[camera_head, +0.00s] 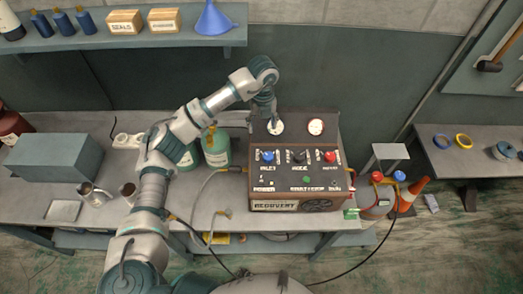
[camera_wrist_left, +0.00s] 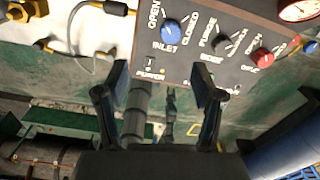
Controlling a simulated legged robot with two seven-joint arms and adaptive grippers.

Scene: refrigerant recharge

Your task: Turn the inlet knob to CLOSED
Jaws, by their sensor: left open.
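The blue inlet knob (camera_head: 267,156) is at the left of the knob row on the dark recovery unit (camera_head: 302,206). In the left wrist view the inlet knob (camera_wrist_left: 171,32) sits between the labels OPEN, on its left, and CLOSED, on its right. I cannot tell which label it points to. My left gripper (camera_head: 267,112) is above the back left of the unit, partly hiding a gauge. In the wrist view my left gripper (camera_wrist_left: 163,84) is open and empty, its fingers apart from the knob. My right gripper is not in view.
The unit also has a black mode knob (camera_head: 298,157), a red knob (camera_head: 330,156) and a second gauge (camera_head: 316,127). Green cylinders (camera_head: 216,150) stand left of the unit. A grey hose (camera_head: 203,188) lies on the bench. An orange cone (camera_head: 412,192) stands to the right.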

